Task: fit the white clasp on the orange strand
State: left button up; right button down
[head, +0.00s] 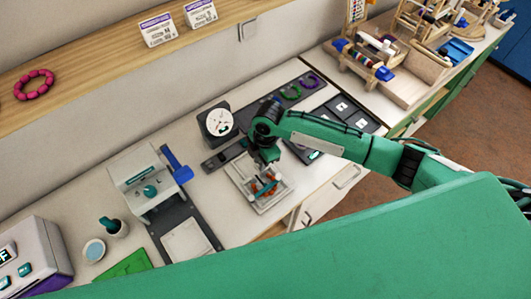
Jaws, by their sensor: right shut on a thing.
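My right gripper (266,172) points down over a pale tray (279,200) near the front edge of the bench. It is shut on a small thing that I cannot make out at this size. Orange pieces (258,186), perhaps the orange strand, show in the tray just under the fingers, with a blue piece among them. I cannot tell the white clasp apart here; the gripper hides part of the tray. My left gripper is not in view.
A dial gauge (218,122) stands behind the tray. A white press with a blue lever (176,163) stands to the left. A dark board (298,91) holds green and purple rings. Wooden racks (377,55) stand at the far right. A shelf (100,58) runs along the wall.

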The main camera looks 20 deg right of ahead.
aim_at(266, 194)
jog(key=shift+a+f+n, duration=0.25)
jog(key=shift+a+n, duration=0.05)
jog(key=shift+n, duration=0.2)
jog(key=shift+s+f, duration=0.1)
jog(key=shift+f, duration=0.15)
notch_tip(266, 194, down, 4)
jog(key=b, duration=0.4)
jog(key=shift+f, duration=0.25)
jog(key=shift+f+b, duration=0.45)
jog(key=shift+f, duration=0.3)
jog(key=c, duration=0.9)
grip_release()
jog(key=shift+c, duration=0.2)
